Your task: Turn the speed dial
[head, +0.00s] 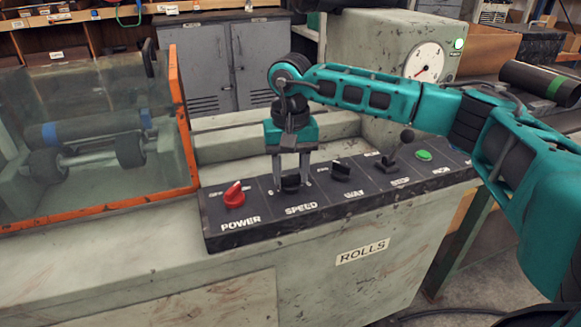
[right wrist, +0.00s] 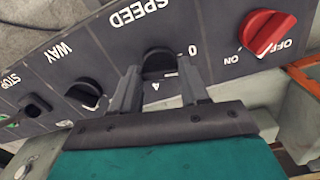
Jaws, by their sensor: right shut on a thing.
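The speed dial (head: 291,183) is a black knob above the SPEED label on the dark control panel (head: 330,196). My right gripper (head: 292,187) reaches straight down over it, with one finger on each side. In the right wrist view the dial (right wrist: 158,62) sits between the two fingertips of my right gripper (right wrist: 158,82), which is shut on it. A 0 mark shows beside the dial there. My left gripper is not in view.
The red POWER knob (head: 234,195) is left of the dial, and the black WAY knob (head: 341,171) is right of it. A black lever (head: 399,148) and a green button (head: 424,155) are farther right. An orange-framed clear guard (head: 182,120) stands at the left.

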